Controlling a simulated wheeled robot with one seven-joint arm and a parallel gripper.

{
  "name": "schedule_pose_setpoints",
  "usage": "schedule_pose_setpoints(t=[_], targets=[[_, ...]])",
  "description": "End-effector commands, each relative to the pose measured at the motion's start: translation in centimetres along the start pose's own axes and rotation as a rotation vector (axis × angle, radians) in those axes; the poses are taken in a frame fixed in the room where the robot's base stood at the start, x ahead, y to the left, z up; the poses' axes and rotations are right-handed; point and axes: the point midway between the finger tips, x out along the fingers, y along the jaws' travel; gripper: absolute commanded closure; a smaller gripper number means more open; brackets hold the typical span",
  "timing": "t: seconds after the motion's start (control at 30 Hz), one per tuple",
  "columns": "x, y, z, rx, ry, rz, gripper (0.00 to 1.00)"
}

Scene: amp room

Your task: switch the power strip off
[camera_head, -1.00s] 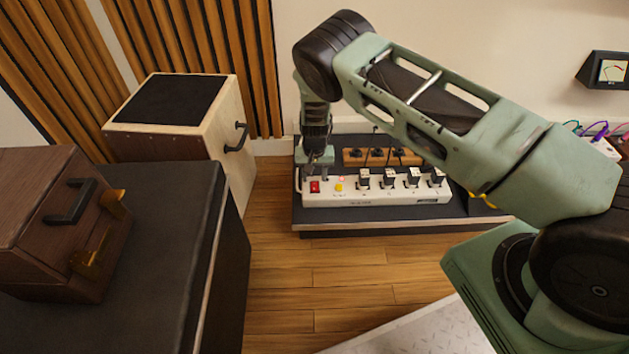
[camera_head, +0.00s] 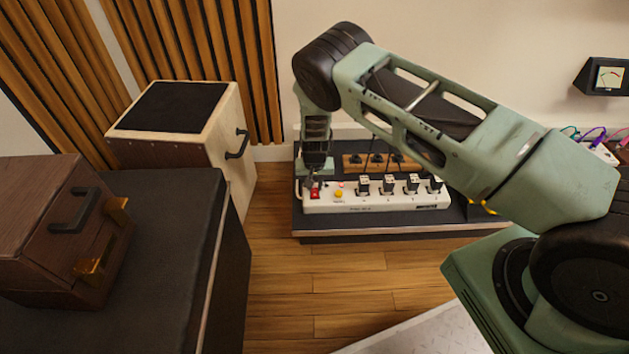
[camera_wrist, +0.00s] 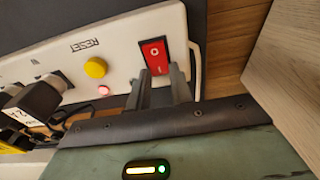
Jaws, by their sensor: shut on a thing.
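The power strip (camera_head: 375,196) is a long white bar with several plugs, lying on a dark low platform. Its red rocker switch (camera_head: 316,194) is at the left end, beside a yellow reset button (camera_head: 338,194) and a glowing red lamp (camera_head: 341,184). In the wrist view the rocker (camera_wrist: 155,57) shows a white circle mark at one end and a line mark at the other. My gripper (camera_head: 316,180) is down at the switch, and its two fingers (camera_wrist: 162,85) stand at the rocker's near end. They look closed on the rocker; the contact is partly hidden.
A wooden block with sockets (camera_head: 378,161) lies behind the strip. A cajon-like box (camera_head: 200,130) stands to the left. A brown case (camera_head: 60,225) rests on a black cabinet (camera_head: 190,260) in front. Wooden floor (camera_head: 320,275) is clear before the platform.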

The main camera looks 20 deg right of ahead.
Motion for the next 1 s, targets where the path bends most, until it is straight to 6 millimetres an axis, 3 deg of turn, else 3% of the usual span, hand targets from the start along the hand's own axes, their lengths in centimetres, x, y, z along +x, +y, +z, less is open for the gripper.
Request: schedule_pose_setpoints(t=[0.3,0.7,0.73,0.8,1.0], targets=[[-0.36,0.03,0.49,0.001,0.152,0.0,1.0],[-0.25,0.03,0.52,0.0,0.171,0.001,1.0],[-0.25,0.03,0.52,0.0,0.171,0.001,0.7],[-0.25,0.03,0.53,0.0,0.17,0.001,0.56],[-0.26,0.02,0.53,0.0,0.17,0.001,0.56]])
